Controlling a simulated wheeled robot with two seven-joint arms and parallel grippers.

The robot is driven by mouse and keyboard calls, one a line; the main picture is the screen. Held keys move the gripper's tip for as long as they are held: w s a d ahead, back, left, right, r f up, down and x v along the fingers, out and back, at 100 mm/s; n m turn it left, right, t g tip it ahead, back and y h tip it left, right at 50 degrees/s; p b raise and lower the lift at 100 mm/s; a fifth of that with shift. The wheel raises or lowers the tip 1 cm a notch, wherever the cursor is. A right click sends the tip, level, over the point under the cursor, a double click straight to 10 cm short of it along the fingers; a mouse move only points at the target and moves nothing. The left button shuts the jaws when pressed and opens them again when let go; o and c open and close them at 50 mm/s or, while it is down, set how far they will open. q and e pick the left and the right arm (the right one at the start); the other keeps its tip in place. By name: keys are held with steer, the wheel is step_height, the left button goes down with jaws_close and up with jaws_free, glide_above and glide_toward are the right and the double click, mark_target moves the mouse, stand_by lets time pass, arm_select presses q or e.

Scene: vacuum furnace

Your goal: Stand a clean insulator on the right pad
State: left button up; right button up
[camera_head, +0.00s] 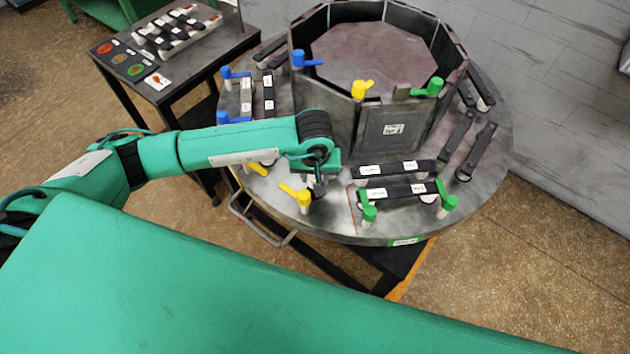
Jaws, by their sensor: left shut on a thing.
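My left gripper (318,184) points down over the front of the round metal plate (345,222), just right of a yellow clamp with a white foot (303,197). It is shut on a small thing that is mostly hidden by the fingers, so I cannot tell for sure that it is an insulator. Dark bars with white labels (398,190) lie on the plate to the right of the gripper, with green clamps (447,201) at the front one. White insulator-like pieces stand in a rack (178,34) on the side table. I cannot tell which spot is the right pad.
An octagonal walled chamber (385,130) stands on the plate behind the gripper. Blue clamps (228,77) are at the plate's left. A dark side table (132,78) with red, orange and green patches stands at the back left. A handle (262,226) juts from the front edge.

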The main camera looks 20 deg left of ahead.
arm_select(q)
step_height(320, 180, down, 4)
steer(key=shift+f+p, duration=0.1)
steer(key=shift+p, duration=0.35)
arm_select(e)
steer(key=shift+s+r, duration=0.35)
steer(key=shift+r, duration=0.15)
steer(key=shift+d, duration=0.1)
arm_select(q)
steer(key=shift+f, duration=0.2)
steer(key=o, duration=1.1)
arm_select(e)
steer(key=shift+d+f, duration=0.1)
steer(key=shift+f, duration=0.05)
arm_select(q)
steer(key=shift+r, duration=0.1)
